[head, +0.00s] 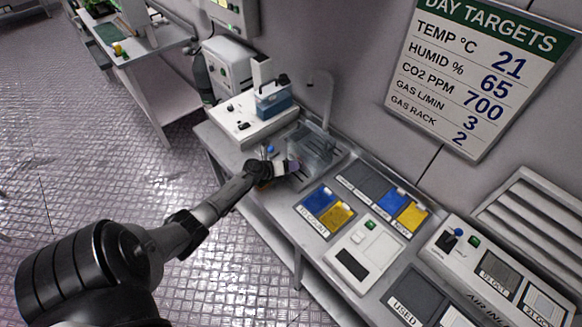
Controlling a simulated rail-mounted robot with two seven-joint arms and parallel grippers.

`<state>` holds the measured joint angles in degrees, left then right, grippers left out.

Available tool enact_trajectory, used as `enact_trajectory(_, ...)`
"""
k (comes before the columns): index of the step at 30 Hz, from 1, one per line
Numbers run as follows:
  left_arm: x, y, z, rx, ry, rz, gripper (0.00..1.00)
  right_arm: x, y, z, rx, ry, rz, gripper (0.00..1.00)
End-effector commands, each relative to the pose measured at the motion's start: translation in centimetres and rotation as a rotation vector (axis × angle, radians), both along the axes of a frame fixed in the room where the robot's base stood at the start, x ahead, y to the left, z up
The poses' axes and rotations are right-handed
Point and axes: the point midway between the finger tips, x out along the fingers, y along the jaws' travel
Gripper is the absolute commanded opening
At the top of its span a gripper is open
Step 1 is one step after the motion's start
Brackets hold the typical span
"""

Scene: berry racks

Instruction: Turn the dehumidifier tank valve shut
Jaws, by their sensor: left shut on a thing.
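My left gripper (281,168) reaches over the bench beside the clear basin (322,147) and is shut on a small purplish thing (293,166). The gripper hides most of that thing, so I cannot tell what it is. A small blue knob-like part (270,149) shows just behind the gripper. I cannot clearly make out a tank valve or its position. A white device with a blue container (273,103) stands on the bench beyond the gripper. My right gripper is not in view.
A grey tap (319,95) rises behind the basin. Blue and yellow cards (319,200) lie in trays to the right, near a white panel with a green button (370,225). A targets board (470,85) hangs on the wall. The floor at left is clear.

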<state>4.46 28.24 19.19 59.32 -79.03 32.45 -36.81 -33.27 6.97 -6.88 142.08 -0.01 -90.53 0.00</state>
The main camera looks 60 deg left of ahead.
Motion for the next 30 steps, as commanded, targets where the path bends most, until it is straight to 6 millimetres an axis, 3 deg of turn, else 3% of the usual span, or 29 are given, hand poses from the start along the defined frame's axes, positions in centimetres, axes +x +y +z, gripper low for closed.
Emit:
enact_trajectory(14,-0.03,-0.05,-0.06,-0.014,-0.001,-0.001,0.02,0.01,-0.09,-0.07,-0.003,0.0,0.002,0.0)
enact_trajectory(15,-0.03,-0.05,-0.07,-0.014,-0.001,-0.001,0.27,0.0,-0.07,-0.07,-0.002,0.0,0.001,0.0)
enact_trajectory(21,-0.02,-0.03,-0.05,-0.013,-0.001,-0.001,0.47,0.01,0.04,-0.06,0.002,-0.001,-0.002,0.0)
enact_trajectory(23,-0.03,-0.02,-0.05,-0.013,-0.001,-0.001,0.52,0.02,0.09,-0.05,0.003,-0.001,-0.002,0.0)
enact_trajectory(30,-0.08,0.03,-0.13,-0.009,0.001,0.001,0.52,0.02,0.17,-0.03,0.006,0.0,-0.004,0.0)
